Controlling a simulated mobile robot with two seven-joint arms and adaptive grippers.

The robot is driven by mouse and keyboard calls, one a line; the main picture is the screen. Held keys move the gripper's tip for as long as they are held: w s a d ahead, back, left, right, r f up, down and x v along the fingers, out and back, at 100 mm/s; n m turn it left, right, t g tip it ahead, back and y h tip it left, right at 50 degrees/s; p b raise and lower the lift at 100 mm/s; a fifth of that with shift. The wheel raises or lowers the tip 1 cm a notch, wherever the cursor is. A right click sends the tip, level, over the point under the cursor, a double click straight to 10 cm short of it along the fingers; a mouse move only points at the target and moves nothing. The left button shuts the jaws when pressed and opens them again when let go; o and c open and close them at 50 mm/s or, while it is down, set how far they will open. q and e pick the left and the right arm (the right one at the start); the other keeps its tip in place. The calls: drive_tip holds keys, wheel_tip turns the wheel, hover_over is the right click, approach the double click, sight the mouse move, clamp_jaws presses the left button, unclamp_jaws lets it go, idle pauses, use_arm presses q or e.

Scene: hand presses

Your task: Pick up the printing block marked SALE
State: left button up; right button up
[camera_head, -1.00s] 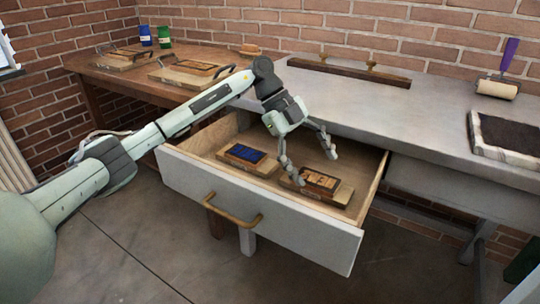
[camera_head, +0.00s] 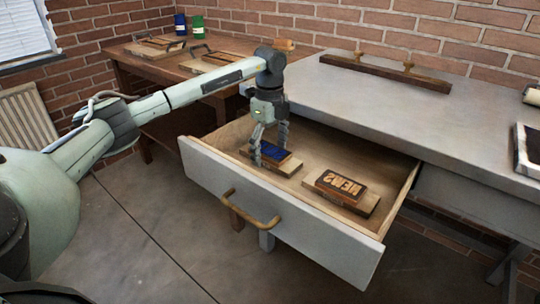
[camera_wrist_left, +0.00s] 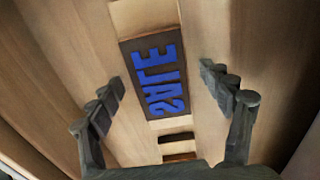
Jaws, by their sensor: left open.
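The printing block marked SALE (camera_wrist_left: 155,75) shows in the left wrist view as a dark block with raised blue, mirror-like letters on a pale wooden base. In the head view its blue face (camera_head: 273,151) shows in the left part of the open drawer, partly hidden by my fingers. My left gripper (camera_head: 269,157) points down over this block. It is open and empty. In the left wrist view, its fingers (camera_wrist_left: 170,95) stand apart on the two long sides of the block. My right gripper is not in view.
A second block with pale letters (camera_head: 342,188) lies to the right in the drawer. The drawer front (camera_head: 300,222) and side walls rise around them. The grey worktop (camera_head: 390,115) overhangs the back. A wooden table (camera_head: 170,70) stands at the far left.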

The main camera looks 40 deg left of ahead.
use_arm(q)
drive_tip(key=shift+c, duration=0.3)
drive_tip(key=c, duration=1.3)
drive_tip(key=shift+c, duration=0.2)
